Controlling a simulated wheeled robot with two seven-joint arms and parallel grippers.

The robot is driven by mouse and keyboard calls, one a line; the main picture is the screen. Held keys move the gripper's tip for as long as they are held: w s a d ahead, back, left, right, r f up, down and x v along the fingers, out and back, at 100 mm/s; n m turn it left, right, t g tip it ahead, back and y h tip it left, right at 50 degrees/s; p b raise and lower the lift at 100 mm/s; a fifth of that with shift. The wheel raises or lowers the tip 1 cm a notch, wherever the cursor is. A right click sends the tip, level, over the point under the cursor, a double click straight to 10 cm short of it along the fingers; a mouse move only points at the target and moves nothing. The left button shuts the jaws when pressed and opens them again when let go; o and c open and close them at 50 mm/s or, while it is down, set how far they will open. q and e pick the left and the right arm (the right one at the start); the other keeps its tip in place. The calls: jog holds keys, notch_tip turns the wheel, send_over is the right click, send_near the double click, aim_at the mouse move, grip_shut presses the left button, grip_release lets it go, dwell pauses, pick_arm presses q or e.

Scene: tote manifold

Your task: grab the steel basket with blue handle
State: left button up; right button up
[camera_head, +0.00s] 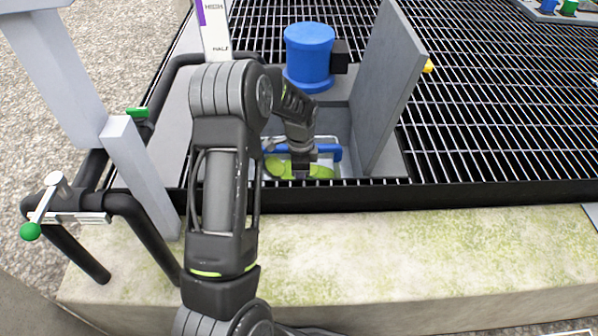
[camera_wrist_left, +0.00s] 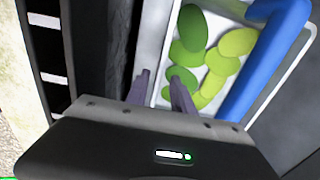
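The steel basket sits in a grey recess beside the grating; in the left wrist view its pale wall (camera_wrist_left: 164,62) and several green oval pieces (camera_wrist_left: 212,55) inside it show. Its blue handle (camera_wrist_left: 268,62) crosses the right side there and shows in the head view (camera_head: 330,152), partly hidden by my gripper. My left gripper (camera_head: 300,172) is down at the basket. In the left wrist view its two fingers (camera_wrist_left: 161,95) are apart, with the basket's side wall running between them. I cannot tell whether they touch it. My right gripper is not in view.
A grey upright plate (camera_head: 385,90) stands right of the basket. A blue cylinder (camera_head: 309,55) is behind it. Dark grating (camera_head: 500,110) spreads right. Black pipes (camera_head: 140,225) and a green-knobbed lever (camera_head: 31,231) are at left. A mossy concrete ledge (camera_head: 420,255) runs in front.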

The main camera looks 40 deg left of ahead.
pick_arm(q)
notch_tip(320, 180, down, 4)
jog(key=shift+r+b, duration=0.25)
jog(key=shift+b, duration=0.25)
jog(key=shift+c, duration=0.4)
grip_shut()
dwell(1.0)
